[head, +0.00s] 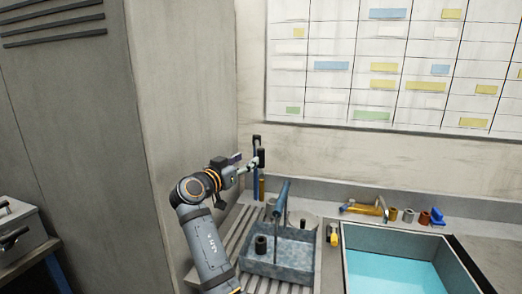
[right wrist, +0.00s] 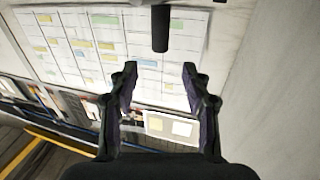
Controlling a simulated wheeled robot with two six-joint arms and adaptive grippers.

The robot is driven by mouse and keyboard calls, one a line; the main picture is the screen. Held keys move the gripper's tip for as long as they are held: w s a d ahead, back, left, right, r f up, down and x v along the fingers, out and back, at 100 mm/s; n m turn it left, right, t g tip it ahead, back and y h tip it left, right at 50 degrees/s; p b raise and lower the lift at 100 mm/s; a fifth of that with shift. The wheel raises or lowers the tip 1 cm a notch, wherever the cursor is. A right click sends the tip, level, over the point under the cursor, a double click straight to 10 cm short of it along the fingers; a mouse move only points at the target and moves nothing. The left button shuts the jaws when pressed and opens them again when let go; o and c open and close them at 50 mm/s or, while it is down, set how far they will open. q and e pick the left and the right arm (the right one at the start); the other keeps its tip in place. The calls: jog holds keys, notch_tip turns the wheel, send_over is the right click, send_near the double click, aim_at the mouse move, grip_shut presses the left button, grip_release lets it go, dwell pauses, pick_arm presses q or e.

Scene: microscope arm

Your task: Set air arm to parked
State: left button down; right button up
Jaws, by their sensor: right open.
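My right gripper (head: 252,163) is open, at the back of the counter near the cabinet's side. Beside its fingertips stands a thin upright post (head: 256,145) with a dark cap and a black grip (head: 261,157) next to it. In the right wrist view, a black cylinder (right wrist: 160,28) hangs from the top edge, between and beyond the open fingers (right wrist: 157,80), apart from both. A tilted blue tube (head: 282,197) rises from a grey-blue tray (head: 270,270). I cannot tell for certain which of these is the air arm. My left gripper is out of view.
A sink-like basin with a turquoise floor (head: 390,275) lies at the right. A tall grey cabinet (head: 185,90) closes off the left. A chart (head: 395,60) hangs on the wall.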

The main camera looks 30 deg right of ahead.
aim_at(259, 154)
jog(key=p+x, duration=0.2)
jog(key=x, duration=0.3)
jog(key=p+x, duration=0.1)
jog(key=x, duration=0.1)
jog(key=f+x, duration=0.1)
jog(key=x, duration=0.2)
jog(key=shift+d+p, duration=0.2)
jog(key=shift+p, duration=0.15)
jog(key=shift+a, duration=0.25)
jog(key=shift+d+f, duration=0.1)
jog(key=shift+d, duration=0.15)
jog(key=c, duration=0.9)
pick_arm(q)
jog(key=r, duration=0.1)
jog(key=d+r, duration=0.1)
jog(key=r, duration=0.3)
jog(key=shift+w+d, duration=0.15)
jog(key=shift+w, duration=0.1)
pick_arm(e)
grip_shut()
